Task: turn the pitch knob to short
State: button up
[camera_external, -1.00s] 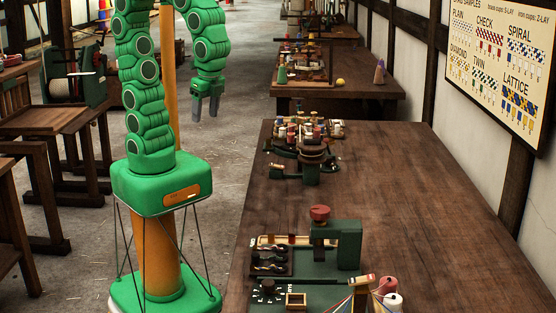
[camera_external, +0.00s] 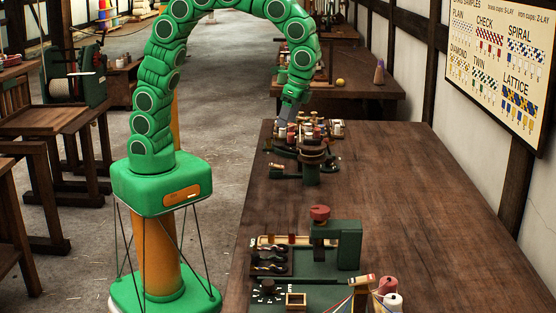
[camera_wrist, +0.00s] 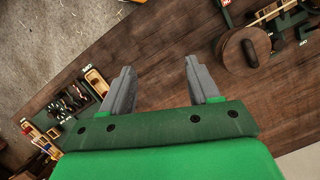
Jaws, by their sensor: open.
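A dark round knob (camera_external: 267,287) with white dial marks around it sits on the near green station at the front of the workbench. It looks like the pitch knob, but its lettering is too small to read, so its setting is unclear. My gripper (camera_external: 285,112) is far from that knob, pointing down at the left side of the farther braiding station (camera_external: 311,150). In the wrist view my gripper (camera_wrist: 160,66) is open, with nothing between its fingers and bare wood beyond them.
The near station has a green post with a red-brown cap (camera_external: 320,213), a dark tray of metal hooks (camera_external: 268,263) and spools (camera_external: 386,285) beside it. In the wrist view a round wooden disc (camera_wrist: 237,50) is at upper right. The bench's right side is clear.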

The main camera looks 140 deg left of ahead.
jog(key=a+f+n, duration=0.1)
jog(key=a+f, duration=0.2)
jog(key=a, duration=0.5)
jog(key=a+f+n, duration=0.1)
jog(key=a+f, duration=0.3)
jog(key=a, duration=0.5)
jog(key=n+h, duration=0.2)
send_near(328, 157)
jog(key=shift+x, duration=4.25)
jog(key=shift+c, duration=0.4)
jog(key=c, duration=1)
